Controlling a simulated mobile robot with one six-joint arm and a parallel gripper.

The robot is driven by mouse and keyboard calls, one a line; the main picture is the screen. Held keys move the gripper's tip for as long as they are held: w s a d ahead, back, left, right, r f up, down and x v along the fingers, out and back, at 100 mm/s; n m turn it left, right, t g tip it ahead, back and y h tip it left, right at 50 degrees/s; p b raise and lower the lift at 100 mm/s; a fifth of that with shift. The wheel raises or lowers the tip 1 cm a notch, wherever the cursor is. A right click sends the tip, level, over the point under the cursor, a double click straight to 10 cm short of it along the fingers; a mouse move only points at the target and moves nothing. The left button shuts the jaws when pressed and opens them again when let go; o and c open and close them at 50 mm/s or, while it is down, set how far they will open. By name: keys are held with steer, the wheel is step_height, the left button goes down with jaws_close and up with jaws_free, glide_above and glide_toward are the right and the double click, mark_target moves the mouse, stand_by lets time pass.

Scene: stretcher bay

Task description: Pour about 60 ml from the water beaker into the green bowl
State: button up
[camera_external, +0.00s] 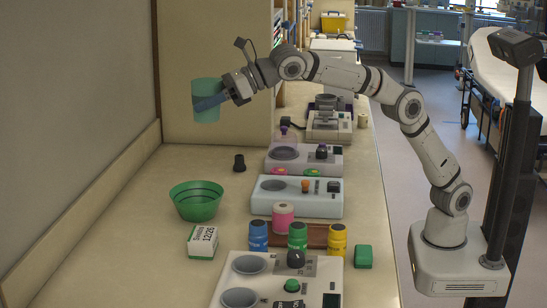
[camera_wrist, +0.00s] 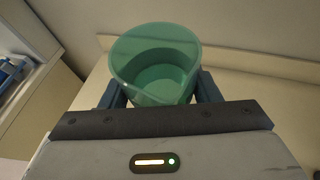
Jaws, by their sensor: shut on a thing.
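A translucent green-teal beaker (camera_external: 207,112) is held in my gripper (camera_external: 208,103), high above the counter. It looks upright in the external view. In the wrist view the beaker (camera_wrist: 155,65) sits between the two fingers of my gripper (camera_wrist: 156,90), and I look into its open top. A lighter inner area shows low inside it, but I cannot tell the liquid level. The green bowl (camera_external: 196,203) stands on the counter below the beaker, well apart from it. The bowl has dark ring lines, and its inside shows no clear contents.
A white box labelled 12/26 (camera_external: 202,241) and a small black stopper (camera_external: 239,163) stand near the bowl. Several devices, including a white one (camera_external: 297,196), and coloured bottles line the counter's right side. A wall panel (camera_external: 70,100) borders the left.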

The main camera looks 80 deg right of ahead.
step_height(320, 180, down, 24)
steer(key=shift+r, duration=0.2)
steer(key=shift+d+f, duration=0.1)
stand_by(0.5)
steer(key=d+m+g+y+p, duration=0.1)
steer(key=m+p, duration=0.1)
steer(key=p, duration=0.2)
steer(key=w+d+r+m+g+y+p, duration=0.1)
steer(key=m+y+p, duration=0.1)
steer(key=p, duration=0.2)
steer(key=w+d+r+m+y+p, duration=0.1)
steer(key=m+p, duration=0.1)
steer(key=p, duration=0.2)
steer(key=shift+w+d+m+g+y, duration=0.1)
steer(key=shift+d+m+g+y, duration=0.2)
steer(key=shift+d+g+y, duration=0.1)
steer(key=shift+f+m+y+p, duration=0.45)
steer(key=shift+m+y+p, duration=0.1)
steer(key=shift+m, duration=0.15)
stand_by(0.4)
steer(key=shift+w+d+r+p, duration=0.15)
steer(key=shift+w+d+p, duration=0.15)
steer(key=shift+p, duration=0.1)
stand_by(0.4)
